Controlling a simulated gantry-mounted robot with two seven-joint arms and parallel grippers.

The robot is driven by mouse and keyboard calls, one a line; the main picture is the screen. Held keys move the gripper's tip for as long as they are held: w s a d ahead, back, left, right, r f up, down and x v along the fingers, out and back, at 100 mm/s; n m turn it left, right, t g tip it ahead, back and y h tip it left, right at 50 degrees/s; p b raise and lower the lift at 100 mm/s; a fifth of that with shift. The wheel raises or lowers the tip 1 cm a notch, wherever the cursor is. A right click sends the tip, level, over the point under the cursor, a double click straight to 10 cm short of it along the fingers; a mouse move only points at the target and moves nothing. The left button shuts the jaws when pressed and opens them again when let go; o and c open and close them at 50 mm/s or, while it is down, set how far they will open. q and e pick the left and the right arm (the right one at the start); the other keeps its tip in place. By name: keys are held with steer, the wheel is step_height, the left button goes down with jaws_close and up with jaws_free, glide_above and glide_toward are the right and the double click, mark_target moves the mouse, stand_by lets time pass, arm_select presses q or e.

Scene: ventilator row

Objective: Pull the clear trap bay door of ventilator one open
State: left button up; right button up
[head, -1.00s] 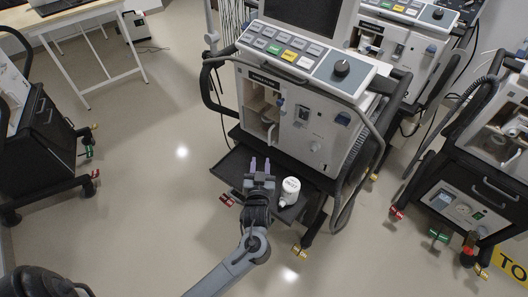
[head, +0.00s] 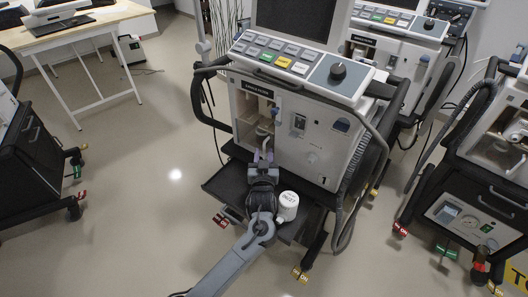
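Ventilator one (head: 318,152), a grey-white unit with a "1" at the lower right of its front panel, stands in the middle of the head view. Its trap bay (head: 252,113) is the recess at the left of the front. The clear door is hard to make out; a pale curved part (head: 263,137), maybe its handle, shows low in the bay. My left gripper (head: 263,156) has its two purplish fingers apart, pointing up at the bay's lower edge, just in front of that part. Contact cannot be told. My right gripper is out of view.
A white labelled jar (head: 288,204) stands on the black shelf (head: 222,187) below the bay, close to the right of my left wrist. Black bumper rails flank the ventilator. Another ventilator cart (head: 470,190) stands at the right.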

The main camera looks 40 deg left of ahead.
arm_select(q)
steer(key=shift+x, duration=1.4)
jaws_close()
stand_by(0.5)
